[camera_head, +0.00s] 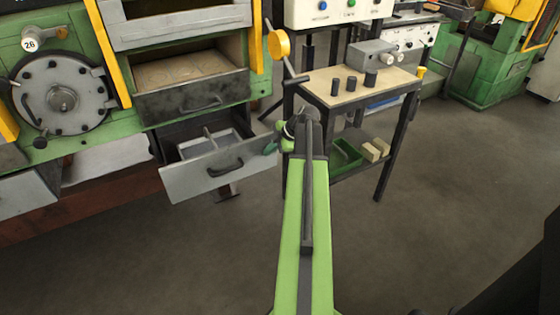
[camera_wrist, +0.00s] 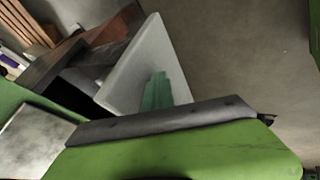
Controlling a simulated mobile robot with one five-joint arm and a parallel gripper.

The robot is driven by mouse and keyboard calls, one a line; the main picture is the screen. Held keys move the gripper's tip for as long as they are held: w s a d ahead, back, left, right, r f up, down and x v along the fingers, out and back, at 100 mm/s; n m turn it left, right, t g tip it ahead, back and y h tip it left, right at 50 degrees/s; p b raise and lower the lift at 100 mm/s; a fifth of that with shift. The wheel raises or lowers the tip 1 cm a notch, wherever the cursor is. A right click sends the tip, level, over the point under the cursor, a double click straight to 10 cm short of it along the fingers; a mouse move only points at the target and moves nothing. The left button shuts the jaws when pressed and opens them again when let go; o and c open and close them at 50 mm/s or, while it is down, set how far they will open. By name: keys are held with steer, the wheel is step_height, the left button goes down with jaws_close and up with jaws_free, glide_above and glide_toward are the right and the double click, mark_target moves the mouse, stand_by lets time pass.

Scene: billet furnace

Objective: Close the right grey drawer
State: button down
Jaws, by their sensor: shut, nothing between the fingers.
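The right grey drawer (camera_head: 190,184) is pulled out below the furnace, with a dark handle (camera_head: 226,170) on its front and a divider inside. Its pale panel (camera_wrist: 145,62) fills the middle of the wrist view. My gripper (camera_head: 271,148) is at the right end of the drawer front, its fingers shut and empty. In the wrist view the teal fingers (camera_wrist: 157,92) overlap the lower part of the panel. I cannot tell whether they touch it. The handle is not clearly visible in the wrist view.
Another grey drawer (camera_head: 28,194) is at the far left. A dark drawer (camera_head: 190,98) sits above the open one. A work table (camera_head: 388,86) with dark cylinders stands right of my arm, a green tray (camera_head: 346,153) on its lower shelf. Floor in front is clear.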

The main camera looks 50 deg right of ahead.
steer(key=w+d, duration=0.3)
steer(key=w, duration=0.4)
steer(key=w+d, duration=0.3)
steer(key=w, duration=0.4)
steer(key=w+d, duration=0.3)
steer(key=w, duration=0.4)
steer(key=shift+w, duration=0.6)
steer(key=shift+d+r, duration=0.1)
steer(key=shift+r, duration=0.1)
steer(key=s+d+p, duration=0.1)
steer(key=s+d, duration=0.2)
steer(key=s, duration=0.9)
steer(key=shift+s+d+r, duration=0.2)
steer(key=shift+d+r, duration=0.05)
steer(key=shift+r, duration=0.05)
steer(key=shift+a, duration=0.1)
